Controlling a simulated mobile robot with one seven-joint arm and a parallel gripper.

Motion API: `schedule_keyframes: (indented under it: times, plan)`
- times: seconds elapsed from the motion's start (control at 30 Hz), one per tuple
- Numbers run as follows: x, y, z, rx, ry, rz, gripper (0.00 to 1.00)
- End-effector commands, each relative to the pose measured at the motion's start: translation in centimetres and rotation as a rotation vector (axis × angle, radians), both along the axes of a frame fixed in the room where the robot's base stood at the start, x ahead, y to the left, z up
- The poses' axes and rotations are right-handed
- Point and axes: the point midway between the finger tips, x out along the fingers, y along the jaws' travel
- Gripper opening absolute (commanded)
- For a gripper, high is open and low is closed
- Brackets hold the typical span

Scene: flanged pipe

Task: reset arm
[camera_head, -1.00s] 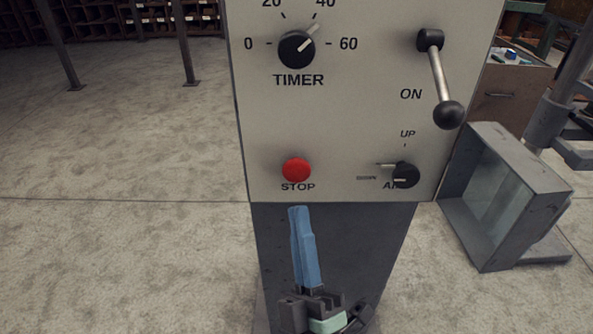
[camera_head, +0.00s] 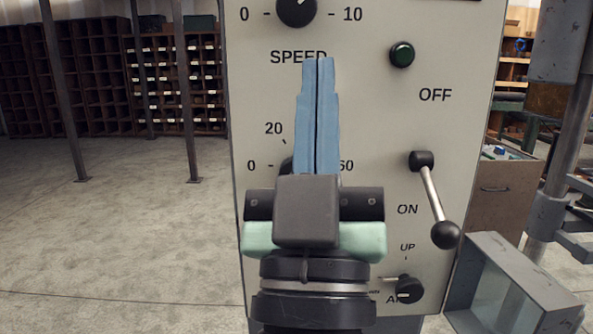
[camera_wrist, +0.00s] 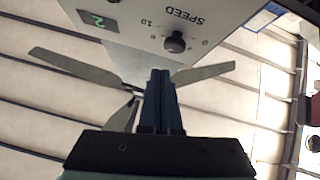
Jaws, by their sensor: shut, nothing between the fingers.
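My gripper (camera_head: 318,62) points upward in the head view, in front of the light control panel (camera_head: 460,120). Its two blue fingers are together with nothing between them. It hides the timer knob and the stop button area. In the wrist view my gripper (camera_wrist: 160,74) is also shut, with the fingers side by side and the speed knob (camera_wrist: 175,42) just beyond the tips. The wrist view shows the room upside down, with a ceiling fan (camera_wrist: 130,85) past the fingers.
A grey open metal box (camera_head: 515,290) stands at lower right. Open floor (camera_head: 110,230) lies left; shelves (camera_head: 60,80) stand behind.

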Motion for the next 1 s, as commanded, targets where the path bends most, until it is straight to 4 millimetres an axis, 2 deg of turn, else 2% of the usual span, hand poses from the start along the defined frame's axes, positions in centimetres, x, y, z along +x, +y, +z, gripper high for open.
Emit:
schedule_keyframes:
  times: [0.03,0.17,0.2,0.7,0.83,1.0]
  plan:
    - [-1.6,0.4,2.2,0.032,-0.016,0.049,0.0]
    - [-5.0,1.6,5.7,0.1,-0.015,0.178,0.0]
    - [-5.0,1.7,7.4,0.108,-0.003,0.191,0.0]
    - [-4.5,1.7,21.9,0.103,0.006,0.182,0.0]
    - [-4.5,1.7,24.4,0.103,0.007,0.182,0.0]
    - [-4.5,1.7,25.7,0.103,0.007,0.182,0.0]
